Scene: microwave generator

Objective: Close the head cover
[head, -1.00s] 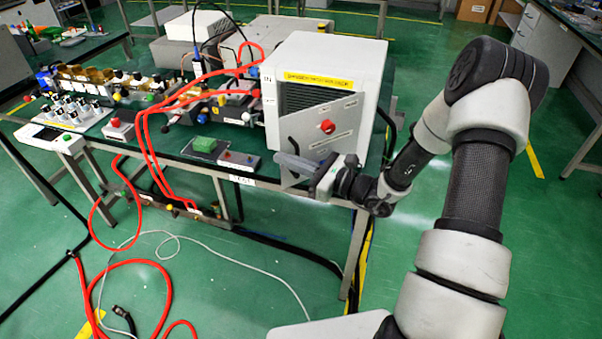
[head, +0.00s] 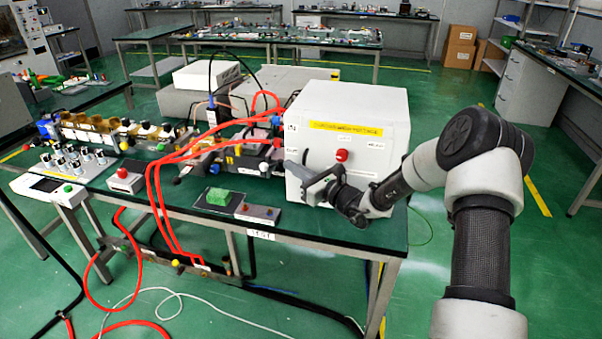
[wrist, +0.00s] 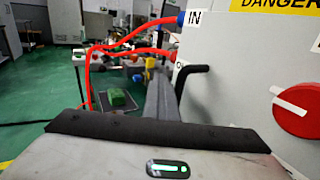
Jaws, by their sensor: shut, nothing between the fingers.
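The head cover (head: 366,172) is the front panel of the white box on the table, with a red knob (head: 342,155) and small labels. It looks flush with the box front, and no dark opening shows. In the wrist view the cover (wrist: 245,110) fills the right side, with a black handle (wrist: 193,72) at its left edge and the red knob (wrist: 297,110). My gripper (head: 297,173) is shut and empty at the cover's lower left. Its grey fingers (wrist: 160,95) show beside the handle; I cannot tell whether they touch it.
Red hoses (head: 155,190) run from the box's left side across the table and down to the floor.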

